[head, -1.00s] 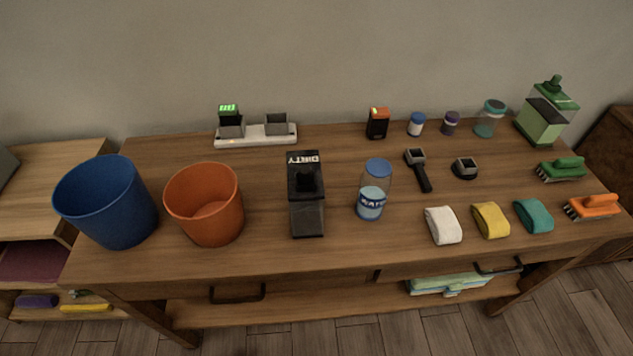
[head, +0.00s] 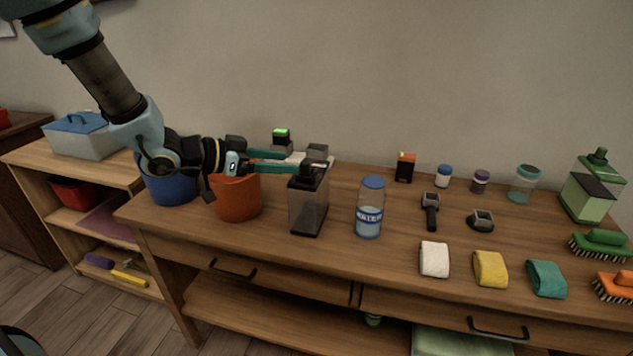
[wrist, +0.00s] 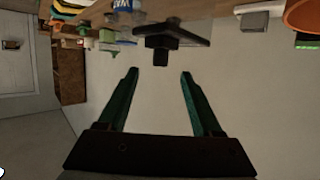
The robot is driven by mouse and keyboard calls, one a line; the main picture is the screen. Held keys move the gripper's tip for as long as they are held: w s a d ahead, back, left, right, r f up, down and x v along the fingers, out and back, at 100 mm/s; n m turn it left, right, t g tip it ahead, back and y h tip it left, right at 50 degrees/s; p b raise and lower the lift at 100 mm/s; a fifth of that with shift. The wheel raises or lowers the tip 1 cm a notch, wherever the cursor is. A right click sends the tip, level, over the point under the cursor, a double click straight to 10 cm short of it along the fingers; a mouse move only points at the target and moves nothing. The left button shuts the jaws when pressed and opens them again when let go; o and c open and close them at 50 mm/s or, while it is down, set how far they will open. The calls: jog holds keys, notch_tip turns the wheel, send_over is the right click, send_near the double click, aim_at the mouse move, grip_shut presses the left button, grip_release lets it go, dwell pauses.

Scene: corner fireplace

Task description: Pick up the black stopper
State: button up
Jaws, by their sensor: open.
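The black stopper (head: 314,168) stands on the black lid of a smoky, see-through tank (head: 308,208) in the middle of the table. My gripper (head: 303,161) has teal fingers and reaches in from the left at about the stopper's height, with its tips close to it. The fingers partly cover the stopper in the head view. The wrist view appears upside down. In it the stopper (wrist: 160,50) lies just beyond the fingertips, between their lines. My gripper (wrist: 159,77) is open there, with nothing between its fingers.
An orange bucket (head: 238,199) and a blue bucket (head: 172,188) stand left of the tank, under my arm. A water bottle (head: 370,208) stands close on its right. A charger with a green light (head: 281,140) is behind. Folded cloths (head: 435,259) lie front right.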

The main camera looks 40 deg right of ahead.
aim_at(317, 175)
jog(key=p+x, duration=0.2)
jog(key=x, duration=0.7)
jog(key=shift+d+f, duration=0.15)
jog(key=shift+d, duration=0.15)
jog(key=shift+c, duration=0.4)
grip_shut()
